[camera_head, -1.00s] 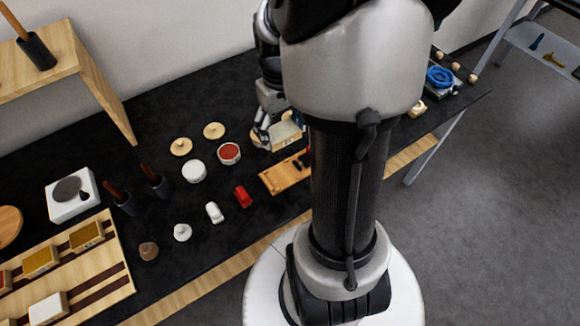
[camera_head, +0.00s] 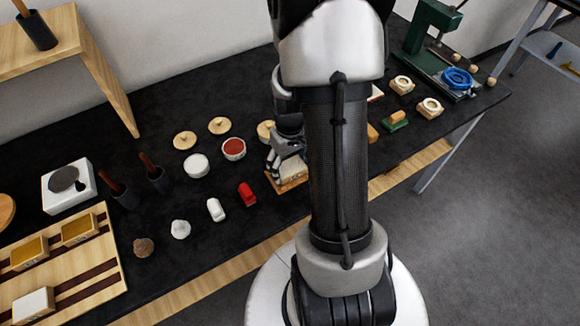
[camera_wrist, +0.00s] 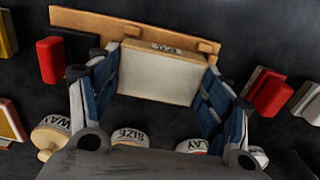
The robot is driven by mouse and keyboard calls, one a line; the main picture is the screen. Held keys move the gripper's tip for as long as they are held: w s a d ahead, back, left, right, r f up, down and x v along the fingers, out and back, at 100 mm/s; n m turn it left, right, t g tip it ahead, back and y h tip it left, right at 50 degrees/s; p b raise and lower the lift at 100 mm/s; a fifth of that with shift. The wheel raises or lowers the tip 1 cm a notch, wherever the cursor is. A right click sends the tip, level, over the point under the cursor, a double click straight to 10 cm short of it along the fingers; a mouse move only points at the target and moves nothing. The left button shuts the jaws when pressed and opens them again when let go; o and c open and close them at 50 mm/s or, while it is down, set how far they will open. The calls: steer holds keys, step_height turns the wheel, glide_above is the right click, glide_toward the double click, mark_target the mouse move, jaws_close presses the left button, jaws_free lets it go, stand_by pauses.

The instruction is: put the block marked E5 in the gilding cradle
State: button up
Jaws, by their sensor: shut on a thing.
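My gripper (camera_wrist: 160,85) is shut on a block (camera_wrist: 160,78) with a pale face and light wood edges. Dark marks on its upper edge are too small to read. In the head view, my gripper (camera_head: 285,150) holds the block (camera_head: 293,170) over or against a wooden board. This board (camera_wrist: 95,20), with small raised pegs, looks like the gilding cradle; in the wrist view it lies just beyond the block. In the head view only part of the board (camera_head: 290,187) shows. I cannot tell whether block and board touch.
Several jars stand close by, among them a red-topped one (camera_head: 233,148) and a white one (camera_head: 196,165). A red piece (camera_head: 246,194) and a white piece (camera_head: 215,209) lie left of the board. A wooden rack (camera_head: 75,265) holds blocks at the left. A green press (camera_head: 430,40) stands back right.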

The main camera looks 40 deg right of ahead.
mark_target(290, 167)
steer(key=o, duration=1.1)
steer(key=shift+f, duration=0.2)
steer(key=shift+c, duration=0.2)
steer(key=shift+r, duration=0.15)
steer(key=a+r+p, duration=0.2)
steer(key=a+r, duration=0.1)
steer(key=r, duration=0.6)
steer(key=a+r+p, duration=0.2)
steer(key=r, duration=0.7)
steer(key=s+a+r+n+t, duration=0.1)
steer(key=s+a+r+t, duration=0.1)
steer(key=s+a+r, duration=0.2)
steer(key=s+a+r+n+t, duration=0.1)
steer(key=s+a+r, duration=0.4)
steer(key=a, duration=0.6)
step_height(290, 167, up, 3)
steer(key=shift+s+a+f+n+t, duration=0.2)
steer(key=shift+n+t, duration=0.1)
steer(key=shift+t, duration=0.5)
steer(key=shift+w, duration=0.1)
